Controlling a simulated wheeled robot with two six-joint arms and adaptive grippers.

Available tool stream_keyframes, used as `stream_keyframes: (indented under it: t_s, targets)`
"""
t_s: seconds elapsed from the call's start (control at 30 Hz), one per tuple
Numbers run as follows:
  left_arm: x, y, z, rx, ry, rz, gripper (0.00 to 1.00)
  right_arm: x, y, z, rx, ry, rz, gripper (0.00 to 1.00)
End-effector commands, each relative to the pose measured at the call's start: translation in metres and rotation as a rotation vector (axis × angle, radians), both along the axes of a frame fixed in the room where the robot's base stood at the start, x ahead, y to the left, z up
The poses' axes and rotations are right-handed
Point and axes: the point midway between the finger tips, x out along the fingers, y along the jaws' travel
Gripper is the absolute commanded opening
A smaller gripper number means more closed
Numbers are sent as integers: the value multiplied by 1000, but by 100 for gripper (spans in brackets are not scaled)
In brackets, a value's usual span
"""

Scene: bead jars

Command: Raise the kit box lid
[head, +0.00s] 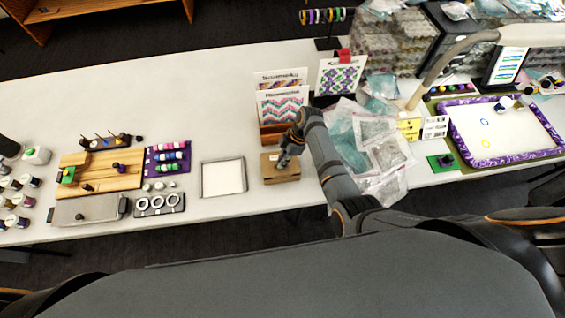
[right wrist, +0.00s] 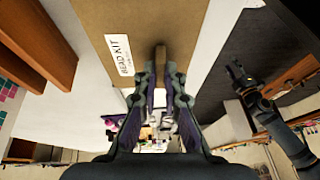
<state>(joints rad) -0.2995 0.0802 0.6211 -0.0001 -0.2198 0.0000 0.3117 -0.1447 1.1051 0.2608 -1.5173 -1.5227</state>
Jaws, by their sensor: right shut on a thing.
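The kit box (head: 281,177) is a small brown box on the white table, in front of the pattern cards. In the right wrist view its brown lid (right wrist: 185,22) carries a white "BEAD KIT" label and has a narrow brown tab (right wrist: 160,55) at its edge. My right gripper (head: 284,161) is over the box, and in the right wrist view its fingers (right wrist: 160,82) are shut on the tab. I cannot tell whether the lid is lifted. My left gripper (right wrist: 238,72) shows small in the right wrist view, away from the box; its opening is unclear.
A shallow white tray (head: 223,162) lies just left of the box. Pattern cards (head: 283,108) stand behind it. Clear bags (head: 385,150) are heaped to the right, beyond my right arm. A purple-rimmed bead mat (head: 458,133) lies further right. The table's front edge is close.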

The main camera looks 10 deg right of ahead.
Motion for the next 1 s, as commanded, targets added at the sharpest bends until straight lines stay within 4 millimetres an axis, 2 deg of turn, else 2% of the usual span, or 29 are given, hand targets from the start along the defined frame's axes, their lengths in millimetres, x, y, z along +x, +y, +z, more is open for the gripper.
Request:
stream_keyframes:
  t_s: [0.27, 0.63, 0.8, 1.0]
  targets:
    - [0, 0, -33, 0, 0, 0, 40, 14, -1, 6, -1, 204, 0, 0]
    - [0, 0, -94, 0, 1, 0, 40, 28, 0, 15, -1, 425, 1, 0]
    - [-1, 0, -109, 0, 2, 0, 40, 31, 0, 21, 0, 477, 1, 0]
    - [-1, 0, -113, 0, 2, 0, 40, 32, 0, 25, 0, 500, -1, 0]
